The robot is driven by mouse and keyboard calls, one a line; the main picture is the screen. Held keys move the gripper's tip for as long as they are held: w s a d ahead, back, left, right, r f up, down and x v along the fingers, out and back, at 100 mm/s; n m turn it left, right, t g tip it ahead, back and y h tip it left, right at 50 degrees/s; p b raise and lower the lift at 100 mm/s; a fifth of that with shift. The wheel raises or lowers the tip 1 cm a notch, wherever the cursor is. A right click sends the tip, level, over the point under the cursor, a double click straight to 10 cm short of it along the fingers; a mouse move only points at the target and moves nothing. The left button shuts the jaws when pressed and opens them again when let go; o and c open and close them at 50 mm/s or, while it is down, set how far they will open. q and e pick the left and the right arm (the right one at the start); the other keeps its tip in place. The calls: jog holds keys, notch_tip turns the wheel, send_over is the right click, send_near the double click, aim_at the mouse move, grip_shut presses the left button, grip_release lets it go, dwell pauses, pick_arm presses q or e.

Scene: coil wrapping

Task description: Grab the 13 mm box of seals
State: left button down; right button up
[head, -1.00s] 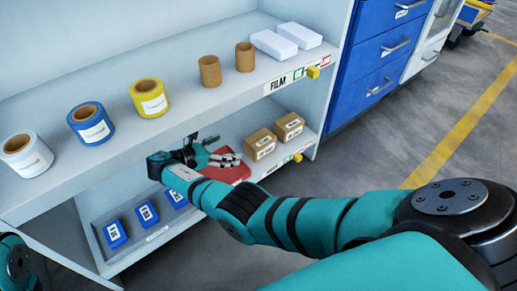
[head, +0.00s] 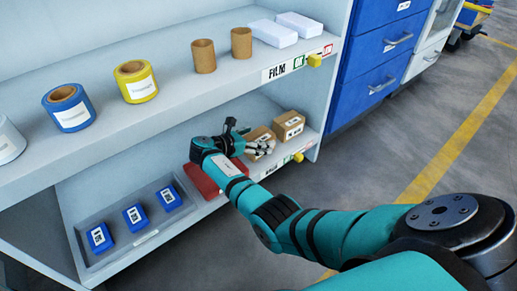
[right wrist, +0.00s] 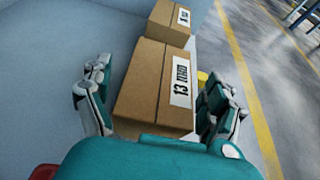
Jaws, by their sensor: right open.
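Two brown cardboard boxes stand on the lower shelf. The nearer one, the 13 mm box (right wrist: 150,92), has a white label reading 13 and sits between the open fingers of my right gripper (right wrist: 160,108) in the right wrist view. In the head view this box (head: 262,134) is partly hidden by my right gripper (head: 247,139). No grip on it shows. The second box (right wrist: 170,22) stands just beyond, its label too small to read; it also shows in the head view (head: 289,126). My left gripper is not in view.
A red item (head: 205,180) lies beside my wrist on the lower shelf. Blue boxes (head: 134,217) sit in a grey tray to the left. The upper shelf (head: 170,120) holds film rolls, brown cores and white boxes. Blue drawers (head: 385,65) stand at right.

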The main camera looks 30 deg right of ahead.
jog(key=shift+w+d+f, duration=0.1)
jog(key=shift+d+f, duration=0.15)
jog(key=shift+d, duration=0.15)
jog(key=shift+r, duration=0.15)
